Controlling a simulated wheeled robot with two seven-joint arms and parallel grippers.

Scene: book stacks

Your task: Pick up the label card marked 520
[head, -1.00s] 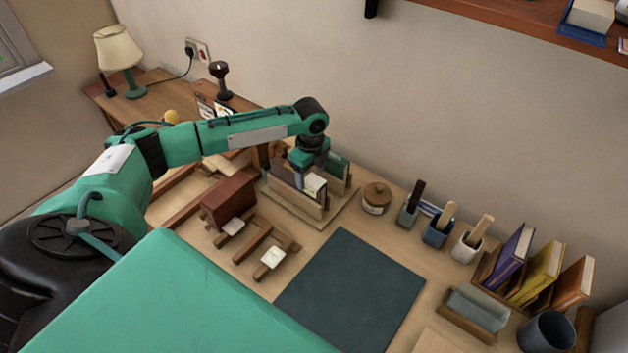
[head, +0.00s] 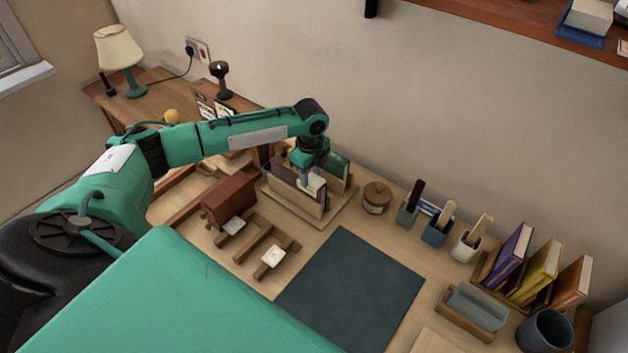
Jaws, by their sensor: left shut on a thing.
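My left gripper (head: 307,180) points down into a wooden rack (head: 297,203) at the back of the desk. It is shut on a thin pale card (head: 318,187) among upright dark items in the rack. The fingertips are partly hidden by the rack and its contents, and no number can be read on the card. Two small white cards, one on the left (head: 233,226) and one on the right (head: 272,257), lie on wooden pieces in front of the rack; their marks are too small to read. My right gripper is not in view.
A dark red-brown box (head: 229,200) stands left of the rack, and a round lidded jar (head: 376,197) to its right. Several cups with upright items and books (head: 510,255) stand farther right. The dark mat (head: 352,290) is clear.

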